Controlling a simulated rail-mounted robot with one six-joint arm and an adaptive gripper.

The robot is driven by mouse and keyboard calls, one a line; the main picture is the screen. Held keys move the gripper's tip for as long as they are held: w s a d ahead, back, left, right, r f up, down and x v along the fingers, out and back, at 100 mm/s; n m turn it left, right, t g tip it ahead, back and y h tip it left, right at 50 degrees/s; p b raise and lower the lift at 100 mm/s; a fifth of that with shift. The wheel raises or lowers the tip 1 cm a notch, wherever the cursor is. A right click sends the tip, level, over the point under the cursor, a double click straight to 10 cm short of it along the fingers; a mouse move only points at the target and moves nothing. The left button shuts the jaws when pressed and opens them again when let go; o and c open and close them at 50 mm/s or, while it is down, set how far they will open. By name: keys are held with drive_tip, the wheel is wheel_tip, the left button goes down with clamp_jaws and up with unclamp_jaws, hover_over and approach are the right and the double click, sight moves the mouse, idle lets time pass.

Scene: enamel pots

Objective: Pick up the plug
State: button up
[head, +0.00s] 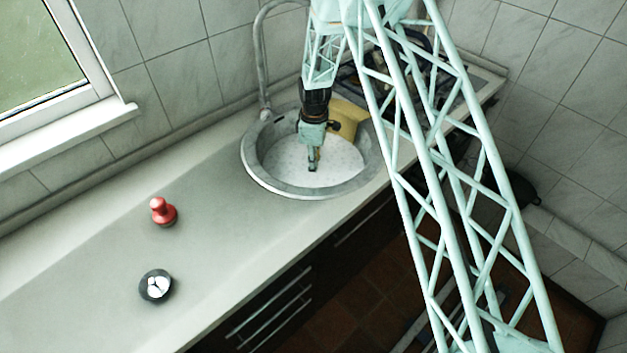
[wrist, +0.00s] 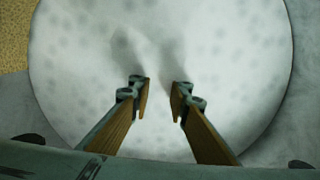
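No plug can be made out for certain. A black round disc with a white, three-part top (head: 157,286) lies on the counter at the lower left and may be the plug. My gripper (head: 312,163) points down over the round sink (head: 262,179), far to the right of that disc. In the wrist view my gripper (wrist: 160,97) is open, with a clear gap and nothing between its fingertips. Below it is a white, speckled round surface (wrist: 225,50) filling the sink; anything under that surface is hidden.
A red knob-shaped object (head: 162,211) stands on the counter (head: 85,275) behind the disc. A yellow object (head: 347,117) is at the sink's back right, close to my gripper. A tall curved tap (head: 261,50) rises behind the sink. The counter left of the sink is mostly clear.

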drive_tip(key=shift+a+f, duration=0.15)
drive_tip(key=shift+f, duration=2)
drive_tip(key=shift+c, duration=0.2)
drive_tip(key=c, duration=0.4)
drive_tip(key=shift+c, duration=0.2)
drive_tip(key=shift+r, duration=0.1)
drive_tip(key=shift+c, duration=0.2)
drive_tip(key=shift+r+p, duration=0.3)
drive_tip(key=shift+r, duration=4.6)
drive_tip(key=shift+r, duration=0.1)
